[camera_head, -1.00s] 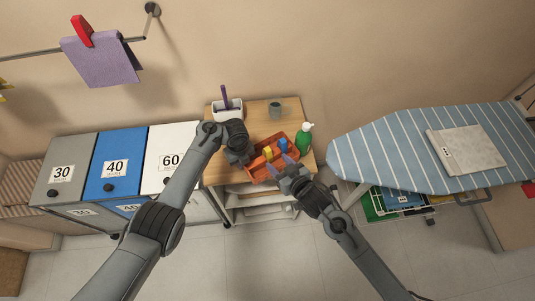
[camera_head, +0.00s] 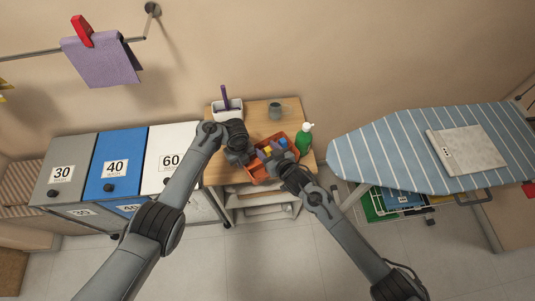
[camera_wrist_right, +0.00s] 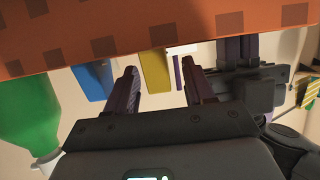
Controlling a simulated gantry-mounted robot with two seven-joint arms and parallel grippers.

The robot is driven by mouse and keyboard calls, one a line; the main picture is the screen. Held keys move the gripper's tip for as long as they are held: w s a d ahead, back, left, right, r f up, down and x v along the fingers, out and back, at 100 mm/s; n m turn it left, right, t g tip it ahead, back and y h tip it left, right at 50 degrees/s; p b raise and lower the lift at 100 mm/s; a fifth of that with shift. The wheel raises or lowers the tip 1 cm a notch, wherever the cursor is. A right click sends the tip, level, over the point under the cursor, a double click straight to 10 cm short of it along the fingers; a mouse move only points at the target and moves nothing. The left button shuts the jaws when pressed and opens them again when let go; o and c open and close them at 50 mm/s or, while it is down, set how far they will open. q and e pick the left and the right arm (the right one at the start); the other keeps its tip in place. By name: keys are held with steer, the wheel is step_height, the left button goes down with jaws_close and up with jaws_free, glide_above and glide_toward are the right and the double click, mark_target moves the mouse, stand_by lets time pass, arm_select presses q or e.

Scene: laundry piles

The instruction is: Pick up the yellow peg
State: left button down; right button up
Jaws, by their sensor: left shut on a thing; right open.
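The yellow peg (camera_head: 267,151) sticks up from the orange basket (camera_head: 262,176) on the wooden table. In the right wrist view, which looks upside down, the yellow peg (camera_wrist_right: 155,70) lies between the open fingers of my right gripper (camera_wrist_right: 160,85), with gaps on both sides. My right gripper (camera_head: 283,159) is at the basket's front right in the head view and hides part of it. My left gripper (camera_head: 250,158) is shut at the basket's left side. Its fingers (camera_wrist_right: 237,50) reach the basket wall in the wrist view and appear shut on it.
A blue peg (camera_head: 283,143) stands beside the yellow one. A green bottle (camera_head: 304,138) is close to the basket's right. A white container (camera_head: 228,111) and a grey cup (camera_head: 275,110) stand behind. The striped ironing board (camera_head: 385,150) is to the right.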

mark_target(267, 149)
jaws_close()
stand_by(0.3)
step_height(267, 149, up, 10)
stand_by(0.7)
arm_select(q)
steer(key=c, duration=1.2)
jaws_free()
steer(key=shift+r, duration=0.1)
